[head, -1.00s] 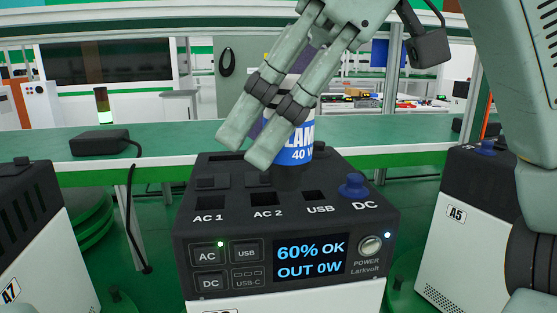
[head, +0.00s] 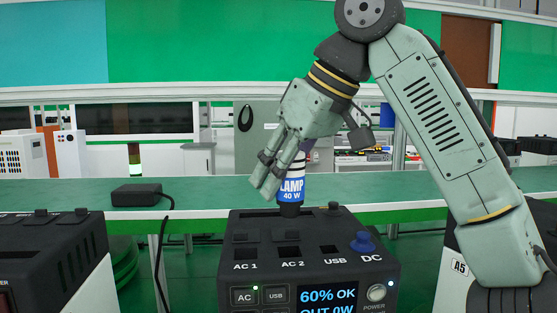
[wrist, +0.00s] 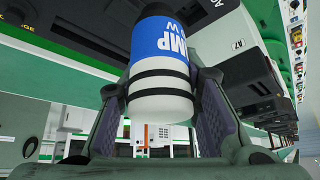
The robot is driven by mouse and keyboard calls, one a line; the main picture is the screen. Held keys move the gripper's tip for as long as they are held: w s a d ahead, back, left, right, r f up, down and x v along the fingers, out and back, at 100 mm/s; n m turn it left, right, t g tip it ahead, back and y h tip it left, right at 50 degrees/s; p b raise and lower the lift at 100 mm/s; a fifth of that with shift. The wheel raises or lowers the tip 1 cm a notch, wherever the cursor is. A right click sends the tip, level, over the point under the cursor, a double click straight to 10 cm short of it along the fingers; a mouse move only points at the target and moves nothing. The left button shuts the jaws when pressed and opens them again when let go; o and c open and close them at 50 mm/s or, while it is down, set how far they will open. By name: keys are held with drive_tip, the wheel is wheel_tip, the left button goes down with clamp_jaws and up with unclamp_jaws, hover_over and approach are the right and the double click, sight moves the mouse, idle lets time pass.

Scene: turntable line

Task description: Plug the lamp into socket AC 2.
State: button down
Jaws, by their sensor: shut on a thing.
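The lamp plug (head: 291,187) is a cylinder with a blue "LAMP 40 W" label and a black lower end. My gripper (head: 268,188) is shut on it. The wrist view shows the lamp plug (wrist: 160,50) between my two fingers. The power station (head: 310,222) has a black top with sockets marked AC 1, AC 2, USB and DC. Socket AC 2 (head: 289,252) is empty. The plug's black end appears behind AC 2 in the picture, over the rear of the top; I cannot tell its height or whether it touches. Its prongs are not visible.
A blue plug (head: 363,242) sits at DC. Socket AC 1 (head: 246,254) shows empty. The display reads 60% OK. Another station (head: 55,250) stands at left, and A5 (head: 460,267) at right, partly behind my arm. A black adapter (head: 137,194) lies on the green bench behind.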

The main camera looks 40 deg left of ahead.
drive_tip(key=shift+f+b, duration=0.65)
drive_tip(key=shift+f, duration=1.8)
drive_tip(key=shift+s+f+b, duration=0.1)
drive_tip(key=shift+f+b, duration=0.45)
drive_tip(key=shift+f, duration=0.55)
drive_tip(key=c, duration=1.1)
unclamp_jaws()
drive_tip(key=shift+r, duration=0.1)
drive_tip(key=v, duration=1.2)
drive_tip(key=shift+s, duration=0.1)
